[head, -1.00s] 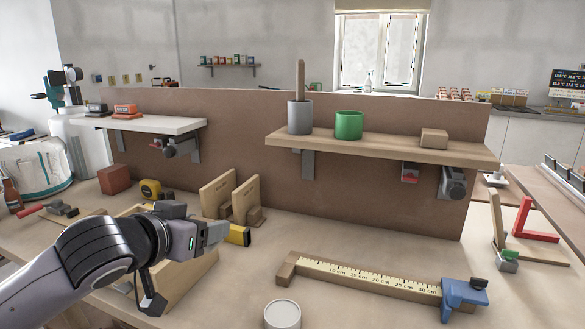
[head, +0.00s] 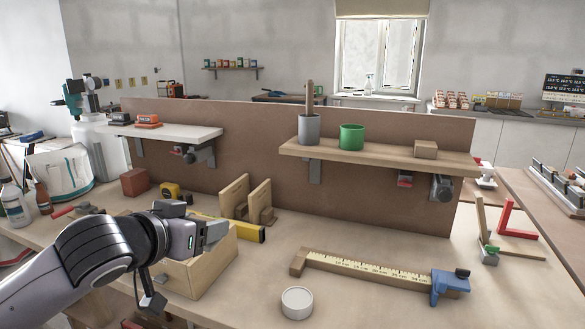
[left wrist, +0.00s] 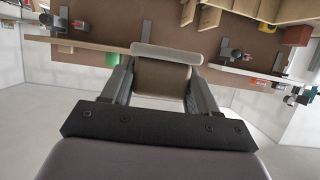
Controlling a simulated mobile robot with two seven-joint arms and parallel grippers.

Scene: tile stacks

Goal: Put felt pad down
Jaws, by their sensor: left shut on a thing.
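My left gripper (head: 212,234) hangs over the left part of the workbench, above the open wooden box (head: 205,270). In the left wrist view its fingers (left wrist: 161,80) are shut on a flat taupe piece with a pale grey rounded edge, which I take to be the felt pad (left wrist: 162,75). The pad is held clear of any surface. In the head view the gripper mostly hides it, and I cannot make out its outline there. My right gripper is not in view.
A round pale tin (head: 297,303) stands at the front. A wooden rule with a blue clamp (head: 450,285) lies to the right. A wooden shelf (head: 385,152) holds a grey cup (head: 309,130), a green cup (head: 352,137) and a block (head: 425,149). Bench between is clear.

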